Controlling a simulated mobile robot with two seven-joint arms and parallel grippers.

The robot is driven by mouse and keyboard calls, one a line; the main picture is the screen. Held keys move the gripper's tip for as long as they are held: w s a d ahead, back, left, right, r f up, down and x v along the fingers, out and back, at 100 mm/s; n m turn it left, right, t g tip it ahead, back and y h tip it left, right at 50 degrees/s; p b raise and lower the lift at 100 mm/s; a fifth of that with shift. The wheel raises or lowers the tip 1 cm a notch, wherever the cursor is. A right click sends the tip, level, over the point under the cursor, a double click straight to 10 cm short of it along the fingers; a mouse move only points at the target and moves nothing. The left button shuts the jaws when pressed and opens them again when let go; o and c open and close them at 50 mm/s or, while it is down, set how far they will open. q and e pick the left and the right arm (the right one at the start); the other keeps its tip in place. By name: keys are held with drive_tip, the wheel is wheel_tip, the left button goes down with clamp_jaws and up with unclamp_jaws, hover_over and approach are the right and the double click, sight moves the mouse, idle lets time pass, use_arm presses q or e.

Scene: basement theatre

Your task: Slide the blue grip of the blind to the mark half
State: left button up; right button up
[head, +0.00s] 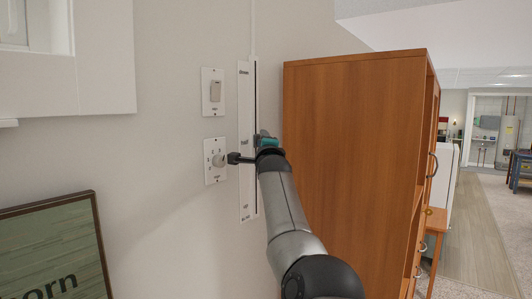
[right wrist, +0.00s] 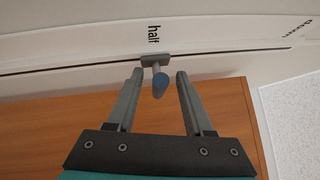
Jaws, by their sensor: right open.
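My right gripper (right wrist: 159,73) is open, with one finger on each side of the stem and gaps showing on both sides. In the head view this gripper (head: 260,136) is at the strip near the middle and hides the grip. My left gripper is out of view.
A light switch (head: 214,91) and a dial plate (head: 212,176) with a round knob are on the wall just left of the strip. A tall wooden cabinet (head: 345,150) stands close on the right. A framed picture (head: 55,250) is at lower left.

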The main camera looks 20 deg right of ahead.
drive_tip(key=s+a+f+b, duration=0.2)
drive_tip(key=s+b, duration=0.4)
drive_tip(key=s, duration=0.8)
drive_tip(key=shift+s, duration=0.4)
idle(0.4)
